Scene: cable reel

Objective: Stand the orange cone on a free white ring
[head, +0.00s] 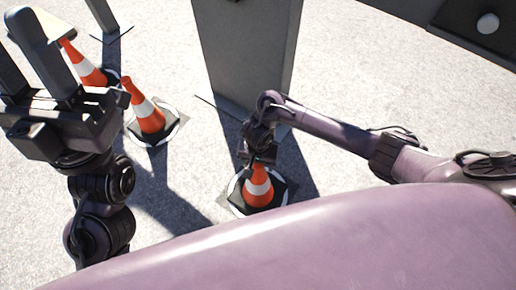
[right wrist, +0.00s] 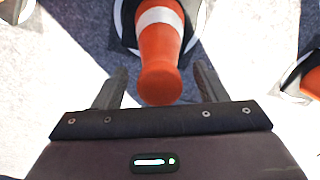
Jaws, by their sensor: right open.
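An orange cone (head: 258,187) with a white band and black base stands upright on a white ring (head: 233,196), in front of a grey panel. My right gripper (head: 259,165) is open over its top. In the right wrist view, the top of this cone (right wrist: 160,75) lies between the two spread fingers of the right gripper (right wrist: 161,82). A second cone (head: 147,113) stands on another white ring (head: 176,130) at left. A third cone (head: 82,66) is behind it, its lower part partly hidden. My left gripper (head: 14,35) is raised at far left, fingers apart and empty.
A tall grey panel (head: 245,50) stands behind the right gripper. A dark box-like thing (head: 480,30) is at the upper right. The pale ground between the second cone and the right gripper is clear. Another cone (right wrist: 310,80) shows at the wrist view's right edge.

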